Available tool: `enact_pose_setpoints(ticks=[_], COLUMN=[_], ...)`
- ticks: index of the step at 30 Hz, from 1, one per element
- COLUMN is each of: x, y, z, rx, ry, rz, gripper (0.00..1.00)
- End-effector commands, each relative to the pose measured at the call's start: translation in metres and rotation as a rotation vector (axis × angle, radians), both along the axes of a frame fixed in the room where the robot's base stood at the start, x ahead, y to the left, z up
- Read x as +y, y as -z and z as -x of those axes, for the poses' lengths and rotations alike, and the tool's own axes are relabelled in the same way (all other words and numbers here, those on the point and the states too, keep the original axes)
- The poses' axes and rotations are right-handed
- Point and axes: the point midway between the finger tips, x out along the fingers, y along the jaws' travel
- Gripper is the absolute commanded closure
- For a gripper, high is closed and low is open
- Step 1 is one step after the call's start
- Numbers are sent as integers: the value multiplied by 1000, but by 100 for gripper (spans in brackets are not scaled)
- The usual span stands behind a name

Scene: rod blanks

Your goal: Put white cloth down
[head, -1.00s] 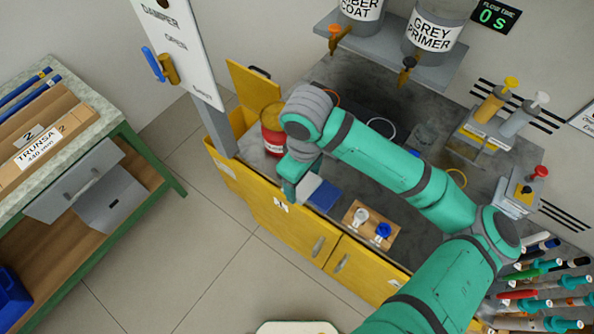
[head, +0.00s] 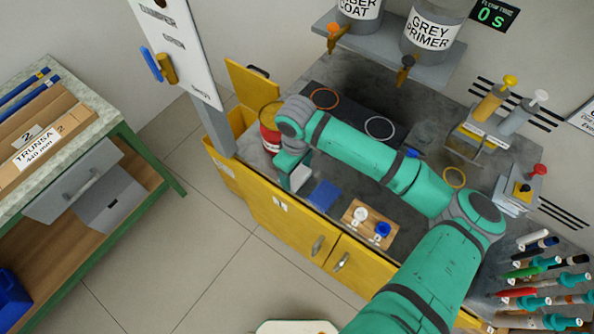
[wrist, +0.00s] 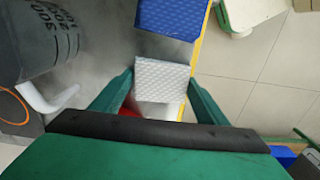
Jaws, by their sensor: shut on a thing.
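The white cloth (wrist: 162,82) is a small textured square pad between the two fingers of my gripper (wrist: 160,88) in the wrist view. My gripper is shut on it. In the head view my gripper (head: 291,180) is at the front left edge of the grey bench top, and part of the white cloth (head: 300,177) shows beside the fingers. A blue cloth (head: 325,195) lies on the bench just right of it; it also shows beyond the white cloth in the wrist view (wrist: 172,18). I cannot tell whether the white cloth touches the bench.
A red tin (head: 270,138) stands close behind my gripper. A wooden block (head: 368,224) with a white and a blue piece sits right of the blue cloth. The open yellow cabinet door (head: 252,84) rises at the back left. Marker-like rods (head: 545,285) stand at the right.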

Motion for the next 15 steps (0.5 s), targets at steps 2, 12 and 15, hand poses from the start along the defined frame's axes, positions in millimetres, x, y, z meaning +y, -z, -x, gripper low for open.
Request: enact_pose_setpoints(ticks=[2, 12, 15], x=[0, -2, -2], y=[0, 3, 3], z=[0, 0, 0], rx=[0, 1, 1], ry=[0, 4, 4], rz=[0, -1, -1], gripper=[60, 20, 13])
